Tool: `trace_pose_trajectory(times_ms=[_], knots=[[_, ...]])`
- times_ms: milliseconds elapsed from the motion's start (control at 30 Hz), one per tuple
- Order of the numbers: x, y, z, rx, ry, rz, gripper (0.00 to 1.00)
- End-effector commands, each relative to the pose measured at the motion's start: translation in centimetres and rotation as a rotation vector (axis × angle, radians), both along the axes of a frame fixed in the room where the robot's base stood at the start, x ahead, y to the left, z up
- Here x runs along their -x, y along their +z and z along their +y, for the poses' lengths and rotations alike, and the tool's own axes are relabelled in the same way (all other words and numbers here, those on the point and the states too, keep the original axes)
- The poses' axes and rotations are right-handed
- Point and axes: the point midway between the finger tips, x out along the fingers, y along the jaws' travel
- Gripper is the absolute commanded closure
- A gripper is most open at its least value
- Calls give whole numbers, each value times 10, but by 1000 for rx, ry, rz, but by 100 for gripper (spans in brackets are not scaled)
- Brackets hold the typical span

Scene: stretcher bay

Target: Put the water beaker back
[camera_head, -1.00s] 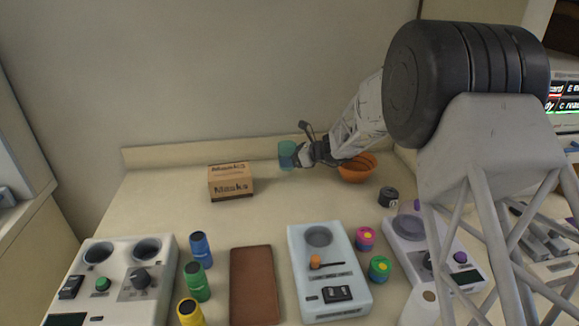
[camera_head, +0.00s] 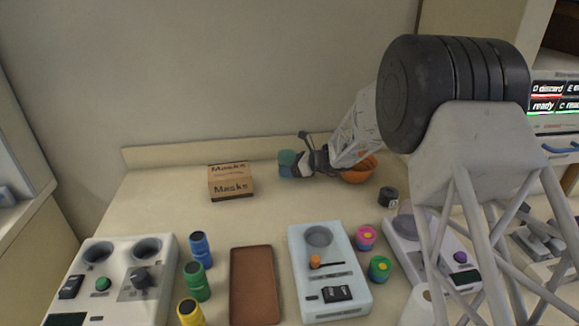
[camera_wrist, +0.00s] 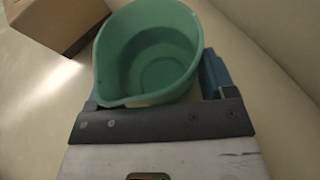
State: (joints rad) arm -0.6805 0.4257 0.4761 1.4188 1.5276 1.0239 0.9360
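The teal water beaker (camera_head: 287,160) is near the back of the table, right of the masks box. In the wrist view the beaker (camera_wrist: 150,55) shows its wide rim, pouring lip and inside, which looks empty. My gripper (camera_head: 293,167) reaches it from the right. In the wrist view the blue fingers of my gripper (camera_wrist: 155,97) lie on either side of the beaker, shut on it. The beaker looks about upright. I cannot tell whether its base touches the table.
The cardboard masks box (camera_head: 231,182) stands left of the beaker. An orange bowl (camera_head: 358,170) sits behind my arm to the right. A brown tray (camera_head: 254,285), a light-blue device (camera_head: 329,270) and several coloured jars stand in front. The table between is clear.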

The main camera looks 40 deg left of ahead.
Motion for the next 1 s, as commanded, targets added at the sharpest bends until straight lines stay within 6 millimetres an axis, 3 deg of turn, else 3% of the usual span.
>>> trace_pose_trajectory(times_ms=[100, 567, 1000], knots=[[0, 0, 0, 0, 0, 0, 9], [-1, 5, -3, 0, -1, 1, 9], [-17, 26, -54, 0, -3, 0, 9]])
